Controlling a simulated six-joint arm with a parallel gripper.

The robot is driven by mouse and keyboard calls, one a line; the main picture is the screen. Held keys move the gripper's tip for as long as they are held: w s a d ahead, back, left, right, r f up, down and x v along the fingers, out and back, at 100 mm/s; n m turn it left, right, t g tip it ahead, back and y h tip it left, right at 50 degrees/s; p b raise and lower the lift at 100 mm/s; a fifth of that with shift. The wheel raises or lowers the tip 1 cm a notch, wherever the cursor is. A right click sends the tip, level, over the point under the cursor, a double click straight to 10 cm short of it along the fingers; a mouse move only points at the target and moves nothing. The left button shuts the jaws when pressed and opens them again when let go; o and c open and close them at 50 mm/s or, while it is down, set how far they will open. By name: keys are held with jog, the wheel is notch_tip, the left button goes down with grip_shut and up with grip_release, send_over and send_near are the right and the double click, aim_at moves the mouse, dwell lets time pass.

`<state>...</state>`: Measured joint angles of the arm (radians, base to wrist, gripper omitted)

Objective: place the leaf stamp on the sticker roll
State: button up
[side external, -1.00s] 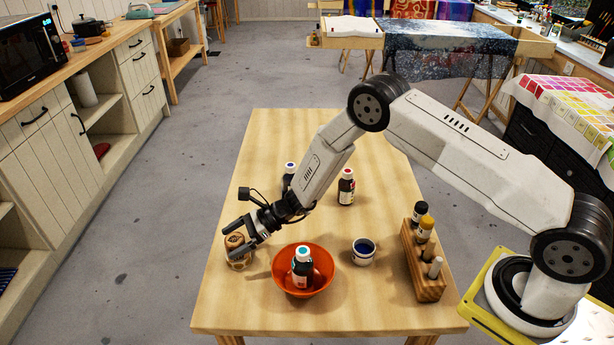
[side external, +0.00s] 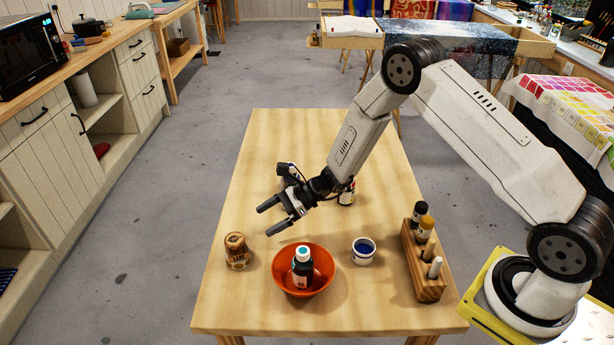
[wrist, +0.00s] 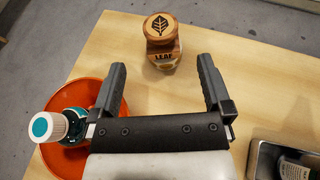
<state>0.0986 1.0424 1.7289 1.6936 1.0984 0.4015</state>
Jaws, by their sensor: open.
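The leaf stamp (side external: 236,242) is a brown wooden piece standing upright near the table's left edge. In the wrist view, the stamp (wrist: 161,30) shows a dark leaf on its round top and the word LEAF on its side. A pale, low round thing under it, seemingly the sticker roll (wrist: 166,66), is mostly hidden by the stamp; the stamp appears to rest on it. My gripper (side external: 271,218) is open and empty, up and to the right of the stamp, apart from it. In the wrist view the stamp lies beyond the fingertips.
An orange bowl (side external: 317,286) holding a teal-capped bottle (side external: 302,268) stands right of the stamp. A cup of blue paint (side external: 363,252) and a wooden rack (side external: 430,288) of bottles are farther right. A metal tray (wrist: 262,150) shows at the wrist view's lower right.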

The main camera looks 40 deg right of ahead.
jog(key=shift+v, duration=1.15)
jog(key=s+d+r+n+h, duration=0.3)
jog(key=s+n+h, duration=0.1)
jog(key=s+n, duration=0.3)
jog(key=s+d+r+n+g+h, duration=0.1)
jog(key=s+d+r+n+h, duration=0.2)
jog(key=s+n, duration=0.4)
jog(key=s+d+r+n+g+h, duration=0.1)
jog(key=s+d+r+n+h, duration=0.1)
jog(key=s+r+n+h, duration=0.2)
jog(key=s+n+h, duration=0.1)
jog(key=s+n, duration=0.2)
jog(key=n, duration=0.1)
jog(key=shift+d+r+n, duration=0.3)
jog(key=shift+d+r, duration=0.1)
